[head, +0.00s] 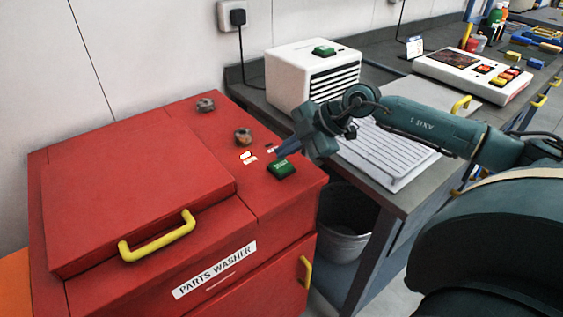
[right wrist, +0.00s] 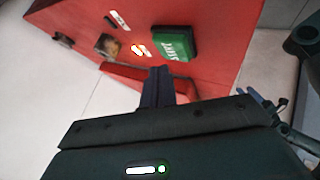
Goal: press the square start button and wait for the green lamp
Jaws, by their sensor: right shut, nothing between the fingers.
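A green square button (head: 281,169) with white lettering sits on top of the red parts washer (head: 130,160), near its right front corner. It also shows in the right wrist view (right wrist: 175,43). My right gripper (head: 284,151) is shut and empty, its fingertips just above and behind the button in the head view; contact cannot be told. In the wrist view the fingers (right wrist: 157,84) end short of the button. A small lamp (head: 246,155) beside the button glows white with an orange-red edge. A dark small piece with a white label lies near it. No lit green lamp shows. My left gripper is out of view.
The washer lid has a yellow handle (head: 157,236). A white vented box (head: 313,72) with a green top piece and a ribbed white tray (head: 388,153) stand on the bench. A bin (head: 346,222) stands below.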

